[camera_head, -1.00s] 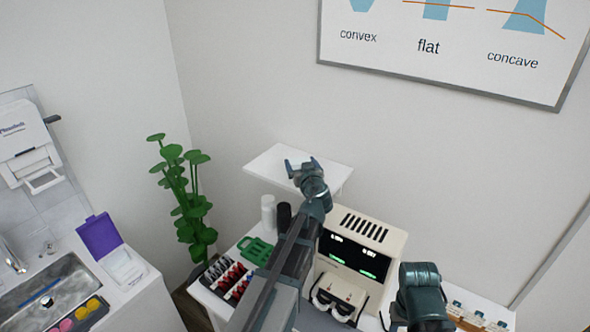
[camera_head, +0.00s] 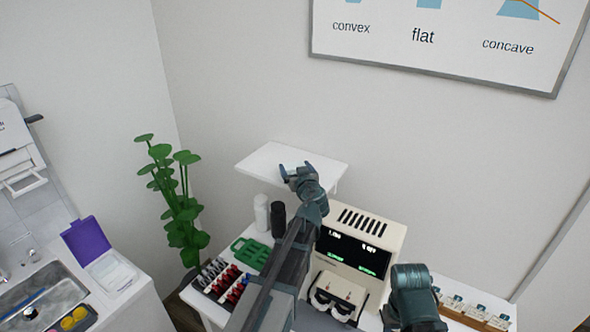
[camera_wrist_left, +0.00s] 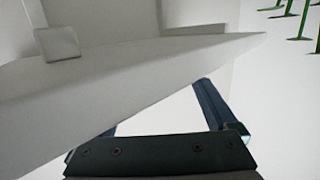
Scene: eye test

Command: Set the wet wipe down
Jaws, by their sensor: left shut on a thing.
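My left gripper (camera_head: 296,168) reaches over a small white shelf (camera_head: 262,160) against the wall. Its two fingers stand apart, with one dark finger (camera_wrist_left: 208,102) plain in the left wrist view. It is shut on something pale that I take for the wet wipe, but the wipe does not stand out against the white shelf.
Below the shelf stand a white bottle (camera_head: 262,212), a dark bottle (camera_head: 278,218), a green tray (camera_head: 250,252) and a cream machine (camera_head: 362,238). A plant (camera_head: 178,205) is to the left. A purple-lidded box (camera_head: 110,272) stands by the sink (camera_head: 45,295).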

